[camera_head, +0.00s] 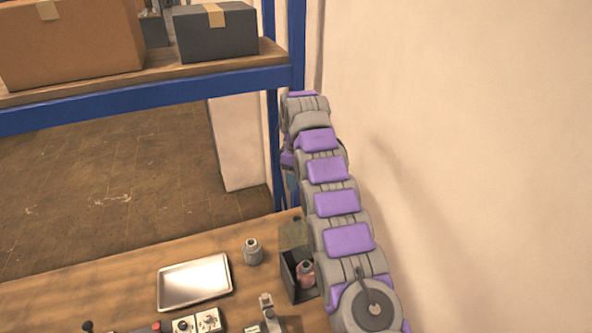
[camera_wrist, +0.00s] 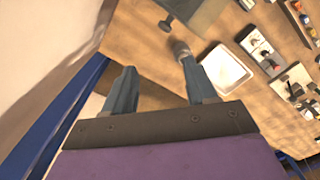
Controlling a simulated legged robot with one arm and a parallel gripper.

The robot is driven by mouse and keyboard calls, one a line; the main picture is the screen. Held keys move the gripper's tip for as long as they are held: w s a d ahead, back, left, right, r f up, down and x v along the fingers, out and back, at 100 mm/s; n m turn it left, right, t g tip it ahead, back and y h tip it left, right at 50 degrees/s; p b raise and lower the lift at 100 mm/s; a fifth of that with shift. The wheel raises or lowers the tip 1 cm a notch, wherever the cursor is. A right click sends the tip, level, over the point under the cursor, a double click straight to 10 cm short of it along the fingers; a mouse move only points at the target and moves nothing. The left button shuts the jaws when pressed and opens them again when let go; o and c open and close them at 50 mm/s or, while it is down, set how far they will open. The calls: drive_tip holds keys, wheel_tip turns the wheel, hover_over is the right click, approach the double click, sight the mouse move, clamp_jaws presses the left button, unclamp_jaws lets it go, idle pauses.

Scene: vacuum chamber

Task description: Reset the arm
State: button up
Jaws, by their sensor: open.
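My gripper (camera_wrist: 157,68) shows in the wrist view as two blue-grey fingers standing well apart, with nothing held between them. Its fingers point toward the wooden workbench. In the head view my arm, grey with purple pads, stretches from the lower right up toward the blue shelf post. The gripper is mostly hidden behind the arm there. A small grey jar (camera_head: 253,250) stands on the bench, and a grey object that looks like it (camera_wrist: 181,48) shows near the right fingertip in the wrist view. I cannot tell its distance from the finger.
A metal tray (camera_head: 195,282) lies on the bench (camera_head: 110,285). A dark open box (camera_head: 290,280) with a reddish bottle (camera_head: 305,274) stands beside my arm. A blue-framed shelf (camera_head: 150,90) holds a brown carton (camera_head: 70,42) and dark box (camera_head: 216,36). A bare wall (camera_head: 480,150) is close right.

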drive_tip(key=shift+r, duration=0.2)
idle(0.4)
drive_tip(key=s+d+r+m+b, duration=0.1)
drive_tip(key=s+d+m+b, duration=0.15)
drive_tip(key=s, duration=0.55)
drive_tip(key=s+d+r+m+g+b, duration=0.1)
drive_tip(key=s+d+m+b, duration=0.2)
drive_tip(key=s, duration=0.5)
drive_tip(key=s+d+r+m+b, duration=0.15)
drive_tip(key=s+b, duration=0.25)
drive_tip(key=s, duration=0.4)
drive_tip(key=s+d+f+m+b, duration=0.1)
drive_tip(key=s+f, duration=0.4)
drive_tip(key=s, duration=0.5)
drive_tip(key=s+d+f+m+b, duration=0.1)
drive_tip(key=s+f+b, duration=0.3)
drive_tip(key=s, duration=0.6)
drive_tip(key=s+d+f+m+b, duration=0.1)
drive_tip(key=s+f+m+b, duration=0.1)
drive_tip(key=s+f, duration=0.4)
drive_tip(key=s+m, duration=0.1)
drive_tip(key=s, duration=0.4)
drive_tip(key=shift+d+f+m+g, duration=0.2)
drive_tip(key=shift+f+m+g, duration=0.1)
drive_tip(key=shift+g, duration=0.1)
